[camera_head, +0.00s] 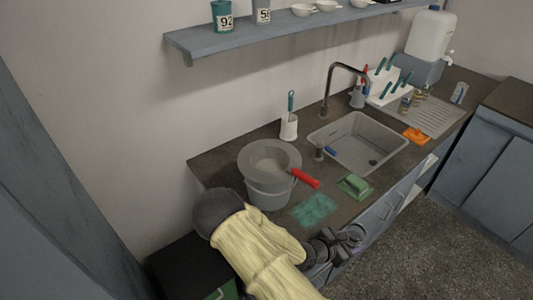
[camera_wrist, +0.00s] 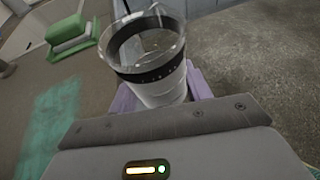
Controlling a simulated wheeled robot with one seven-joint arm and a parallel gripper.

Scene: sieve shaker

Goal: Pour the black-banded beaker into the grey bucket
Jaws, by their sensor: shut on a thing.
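The grey bucket (camera_head: 266,197) stands on the dark counter left of the sink. A round sieve (camera_head: 268,157) with a red handle (camera_head: 304,178) rests over its mouth. The black-banded beaker (camera_wrist: 150,66) is clear glass with a dark ring and pale contents low inside. My gripper (camera_wrist: 160,95) has its purple pads shut on the beaker, which looks roughly upright. In the head view my gripper (camera_head: 336,244) is at the counter's front edge, right of and nearer than the bucket. I cannot clearly make out the beaker there.
A brush in a white holder (camera_head: 289,126) stands behind the bucket. A tall tap (camera_head: 328,88) rises behind the sink. A shelf (camera_head: 270,33) overhangs the back wall.

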